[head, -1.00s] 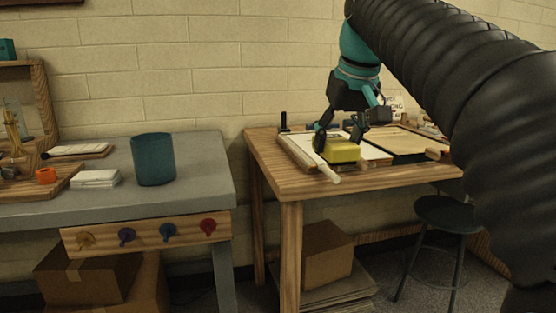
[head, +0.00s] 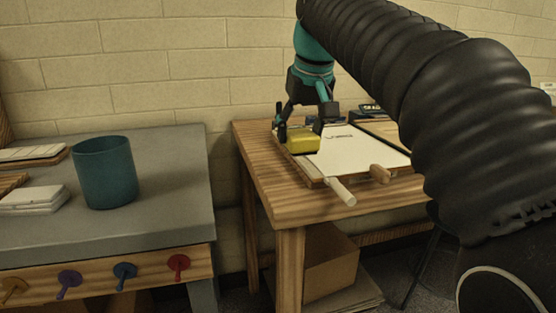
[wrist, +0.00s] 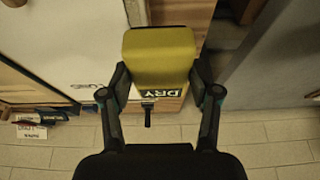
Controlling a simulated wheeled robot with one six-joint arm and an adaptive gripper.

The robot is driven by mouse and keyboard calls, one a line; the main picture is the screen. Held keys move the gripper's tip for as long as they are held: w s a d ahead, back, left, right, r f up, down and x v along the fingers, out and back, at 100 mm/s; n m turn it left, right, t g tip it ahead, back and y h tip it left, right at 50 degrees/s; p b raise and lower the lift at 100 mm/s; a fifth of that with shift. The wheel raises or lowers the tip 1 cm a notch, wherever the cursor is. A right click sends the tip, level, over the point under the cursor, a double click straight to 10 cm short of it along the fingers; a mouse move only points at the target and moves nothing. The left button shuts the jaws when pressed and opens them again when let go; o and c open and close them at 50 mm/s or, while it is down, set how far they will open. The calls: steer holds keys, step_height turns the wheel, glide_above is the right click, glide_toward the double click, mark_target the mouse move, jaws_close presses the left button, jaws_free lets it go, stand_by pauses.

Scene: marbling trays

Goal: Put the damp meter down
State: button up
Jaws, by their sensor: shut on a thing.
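The damp meter is a yellow block (head: 303,139) at the left end of the wooden table (head: 268,177), beside and partly in front of a white sheet (head: 350,152). My gripper (head: 303,126) is shut on it from above. In the wrist view the damp meter (wrist: 160,55) sits between the two fingers of my gripper (wrist: 158,78), with "DRY" printed near its lower end. I cannot tell whether its underside touches anything.
A pale-handled tool (head: 342,192) and a wooden knob (head: 380,174) lie at the sheet's front edge. A grey bench (head: 165,190) with a teal pot (head: 105,175) stands left, across a narrow gap. Bare wood shows along the table's left edge.

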steer(key=a+f, duration=0.1)
steer(key=w+a+f, duration=0.2)
steer(key=a, duration=0.1)
steer(key=shift+w+a+f, duration=0.1)
steer(key=shift+w, duration=0.15)
steer(key=shift+f+b, duration=0.5)
steer(key=shift+f, duration=1.4)
steer(key=shift+f, duration=0.1)
steer(key=o, duration=0.7)
steer(key=p+v, duration=0.1)
steer(key=v, duration=1.1)
steer(key=shift+p, duration=0.35)
steer(key=shift+s, duration=0.1)
